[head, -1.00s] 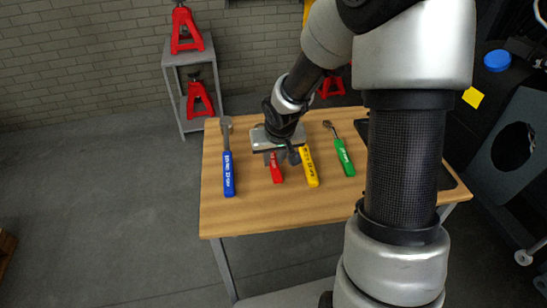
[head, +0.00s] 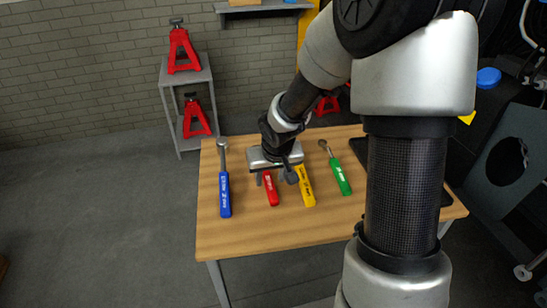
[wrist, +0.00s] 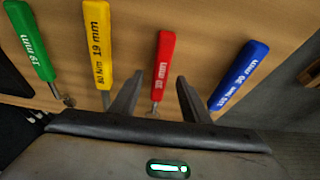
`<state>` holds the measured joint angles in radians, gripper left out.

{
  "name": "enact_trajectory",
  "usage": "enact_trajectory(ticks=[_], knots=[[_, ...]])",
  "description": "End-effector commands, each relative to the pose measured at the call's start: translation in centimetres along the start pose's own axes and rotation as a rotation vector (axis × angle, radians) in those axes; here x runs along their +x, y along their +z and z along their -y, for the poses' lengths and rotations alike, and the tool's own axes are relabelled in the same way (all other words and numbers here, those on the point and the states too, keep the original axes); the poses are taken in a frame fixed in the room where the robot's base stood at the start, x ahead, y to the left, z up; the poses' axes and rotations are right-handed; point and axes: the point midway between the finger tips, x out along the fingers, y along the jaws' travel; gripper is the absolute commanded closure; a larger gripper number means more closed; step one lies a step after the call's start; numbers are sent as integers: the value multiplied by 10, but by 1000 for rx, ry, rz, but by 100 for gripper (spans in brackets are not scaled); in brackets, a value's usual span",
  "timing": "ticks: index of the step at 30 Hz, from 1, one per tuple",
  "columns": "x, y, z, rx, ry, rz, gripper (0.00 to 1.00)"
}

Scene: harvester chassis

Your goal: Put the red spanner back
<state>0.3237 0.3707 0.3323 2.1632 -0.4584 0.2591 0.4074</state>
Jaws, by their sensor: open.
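The red spanner (head: 270,189) lies on the wooden table, between the blue and yellow spanners. Its red handle shows in both views, marked in mm in the wrist view (wrist: 162,65); its far end is hidden under my gripper in the head view. My gripper (head: 274,180) is open and empty, over the far part of the red spanner. In the wrist view, the fingers of my gripper (wrist: 156,92) stand apart on either side of the red spanner's narrow shaft. I cannot tell the height between fingertips and table.
A blue spanner (head: 225,194) lies to the left on the table (head: 240,235); yellow (head: 305,188) and green (head: 341,178) spanners lie to the right. A dark tray-like item (head: 447,190) is at the right edge, partly behind my arm. The table's front is clear.

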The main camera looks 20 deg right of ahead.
Motion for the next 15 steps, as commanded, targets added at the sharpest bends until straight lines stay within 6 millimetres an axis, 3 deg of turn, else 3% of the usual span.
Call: enact_trajectory(ticks=[1,6,15], knots=[[-17,-3,0,0,1,-4,57],[-60,-4,-1,2,2,-5,57],[-128,-3,0,0,2,-4,57]])
